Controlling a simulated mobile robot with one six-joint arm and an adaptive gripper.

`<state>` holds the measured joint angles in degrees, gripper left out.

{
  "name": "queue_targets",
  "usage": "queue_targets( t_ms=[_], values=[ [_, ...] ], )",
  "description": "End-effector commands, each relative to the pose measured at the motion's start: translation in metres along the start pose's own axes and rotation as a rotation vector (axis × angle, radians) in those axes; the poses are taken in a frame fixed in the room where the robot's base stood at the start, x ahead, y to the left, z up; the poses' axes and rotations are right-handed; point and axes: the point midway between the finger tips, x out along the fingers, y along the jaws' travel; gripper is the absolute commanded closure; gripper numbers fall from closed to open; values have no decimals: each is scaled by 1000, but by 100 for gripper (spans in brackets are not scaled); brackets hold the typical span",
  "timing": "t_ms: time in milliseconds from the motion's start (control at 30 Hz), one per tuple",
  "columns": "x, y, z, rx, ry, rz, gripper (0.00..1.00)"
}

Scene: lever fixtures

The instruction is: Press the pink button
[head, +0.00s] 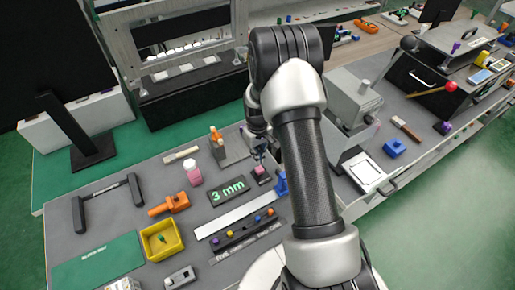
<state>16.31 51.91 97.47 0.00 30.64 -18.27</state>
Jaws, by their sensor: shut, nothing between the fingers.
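A small dark box with a pink top, which looks like the pink button (260,171), sits on the grey bench near the middle of the head view. My gripper (261,153) points down just above it, with its fingers shut and nothing between them. The fingertips are small in this view, and I cannot tell whether they touch the pink top. My arm comes down on the right and hides part of the bench behind it.
A blue part (281,184) stands close at the right of the button. A black "3 mm" block (229,191) and a pink-and-white bottle (193,173) are to the left. A yellow bin (174,252) and an orange tool (169,205) lie further left.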

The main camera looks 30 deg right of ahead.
Motion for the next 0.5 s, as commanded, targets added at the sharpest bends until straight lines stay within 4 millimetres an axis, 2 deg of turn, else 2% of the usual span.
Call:
queue_targets(
  t_ms=[33,200,500],
  values=[
    [13,0,0,0,-1,0,100],
    [34,0,0,0,0,0,100],
    [43,0,0,0,0,0,100]
  ],
)
